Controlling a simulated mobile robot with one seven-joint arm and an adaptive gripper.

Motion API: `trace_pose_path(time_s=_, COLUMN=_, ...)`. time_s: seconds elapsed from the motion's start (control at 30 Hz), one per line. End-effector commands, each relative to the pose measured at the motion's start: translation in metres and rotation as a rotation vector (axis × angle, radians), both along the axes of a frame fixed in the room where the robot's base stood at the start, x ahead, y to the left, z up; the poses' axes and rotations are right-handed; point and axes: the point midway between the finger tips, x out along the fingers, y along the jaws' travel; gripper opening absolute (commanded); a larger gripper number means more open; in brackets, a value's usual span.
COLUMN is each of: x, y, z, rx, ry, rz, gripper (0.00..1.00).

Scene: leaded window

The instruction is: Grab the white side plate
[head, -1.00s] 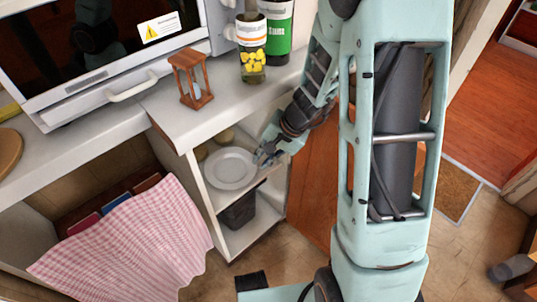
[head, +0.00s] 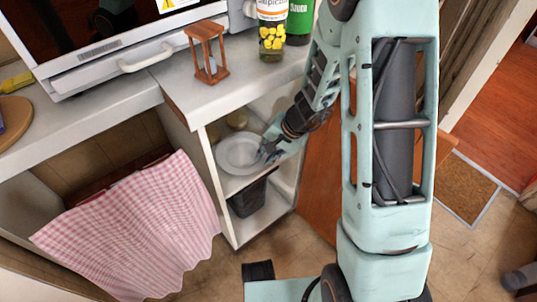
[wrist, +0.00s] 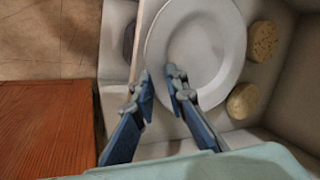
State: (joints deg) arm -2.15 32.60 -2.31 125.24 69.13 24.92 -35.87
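The white side plate (head: 236,155) lies on the upper shelf of an open cabinet, near the shelf's front edge. In the wrist view the plate (wrist: 210,60) fills the upper middle. My gripper (head: 266,152) is at the plate's right side in the head view. In the wrist view my gripper (wrist: 161,84) is open and empty. Its right finger is over the plate's near part, and its left finger is just outside the rim, by the shelf edge. I cannot tell whether either finger touches the plate.
Two round tan items (wrist: 243,100) sit beside the plate on the shelf. A dark basket (head: 248,198) is on the shelf below. A checked cloth (head: 140,225) hangs left.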

Motion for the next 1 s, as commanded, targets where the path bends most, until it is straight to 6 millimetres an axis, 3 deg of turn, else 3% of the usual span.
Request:
trace_pose_path(time_s=0.23, x=0.0003, y=0.0001, z=0.0001, rx=0.0, ry=0.0, rz=0.001, gripper=0.13)
trace_pose_path(time_s=0.37, x=0.0003, y=0.0001, z=0.0002, rx=0.0, ry=0.0, rz=0.0, gripper=0.0)
trace_pose_path(time_s=1.0, x=0.0013, y=-0.0038, z=-0.0008, rx=-0.001, ry=0.0, rz=0.002, gripper=0.0)
